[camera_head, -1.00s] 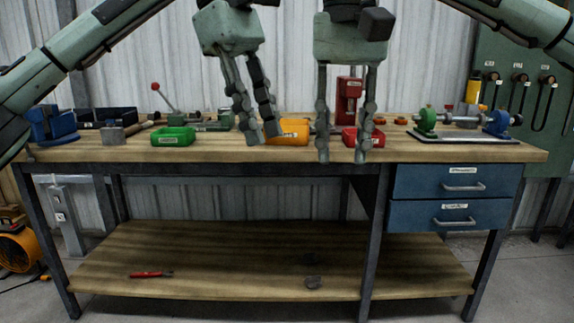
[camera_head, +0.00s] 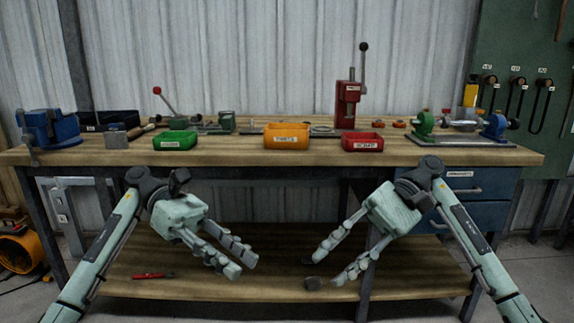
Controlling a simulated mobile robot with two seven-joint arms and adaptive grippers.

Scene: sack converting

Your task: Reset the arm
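My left gripper (camera_head: 236,263) hangs in front of the bench, below the worktop's edge, with its fingers pointing down and to the right. Its two fingers look slightly apart, with nothing between them. My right gripper (camera_head: 322,272) hangs at about the same height, with its fingers pointing down and to the left. Its fingers are spread apart and empty. Both grippers are clear of the worktop (camera_head: 225,153) and appear in front of the lower shelf (camera_head: 215,290). The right arm covers part of the blue drawers (camera_head: 480,187).
A green bin (camera_head: 175,140), a yellow bin (camera_head: 287,137) and a red bin (camera_head: 362,142) stand along the worktop's front. A red press (camera_head: 347,103) stands behind. A blue vise (camera_head: 50,128) sits at left. Red pliers (camera_head: 150,275) lie on the lower shelf.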

